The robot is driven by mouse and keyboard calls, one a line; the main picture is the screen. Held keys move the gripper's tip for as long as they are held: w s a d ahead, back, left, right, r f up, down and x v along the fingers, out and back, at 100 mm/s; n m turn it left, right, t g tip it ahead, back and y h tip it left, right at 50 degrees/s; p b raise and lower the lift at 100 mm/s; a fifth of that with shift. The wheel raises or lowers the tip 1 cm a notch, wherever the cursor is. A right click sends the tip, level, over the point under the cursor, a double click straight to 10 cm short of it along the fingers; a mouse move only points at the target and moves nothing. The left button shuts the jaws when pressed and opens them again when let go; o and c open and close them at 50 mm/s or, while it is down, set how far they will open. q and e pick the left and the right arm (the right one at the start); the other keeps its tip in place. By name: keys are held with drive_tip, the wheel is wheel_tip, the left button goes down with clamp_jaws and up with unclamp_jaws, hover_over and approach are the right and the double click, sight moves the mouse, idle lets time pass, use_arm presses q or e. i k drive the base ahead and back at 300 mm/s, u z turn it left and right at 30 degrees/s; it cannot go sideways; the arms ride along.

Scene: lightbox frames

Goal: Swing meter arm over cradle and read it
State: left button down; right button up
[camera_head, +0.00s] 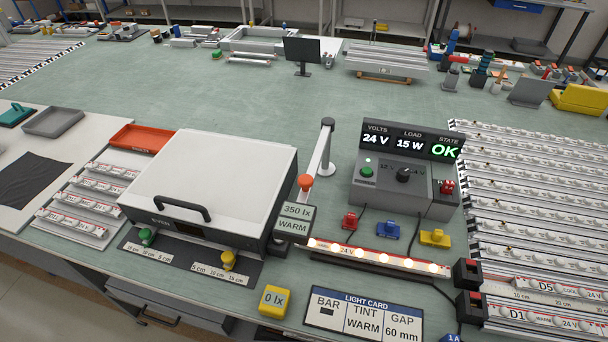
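The meter arm (316,160) reaches forward from a grey post (327,145) and has an orange knob (305,182). Its grey meter head (294,222) hangs at or just above the left end of the cradle; the exact gap is unclear. The head's display reads 350 lx, WARM. A light bar (380,257) marked 24 V lies in the dark cradle (370,272), with several warm lamps lit. The light card (363,315) in front reads BAR with a small dark symbol, TINT WARM, GAP 60 mm. Neither of my grippers shows.
A power unit (405,190) behind the cradle shows 24 V, 15 W, OK. A large white-lidded box (215,175) stands left of the meter, lid down. A yellow block (274,301) reads 0 lx. Red, blue and yellow plugs (387,229) lie behind the cradle. Bar racks fill the right.

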sight(294, 223)
drive_tip(key=z, duration=0.9)
drive_tip(key=k, duration=0.45)
drive_tip(key=u, duration=0.45)
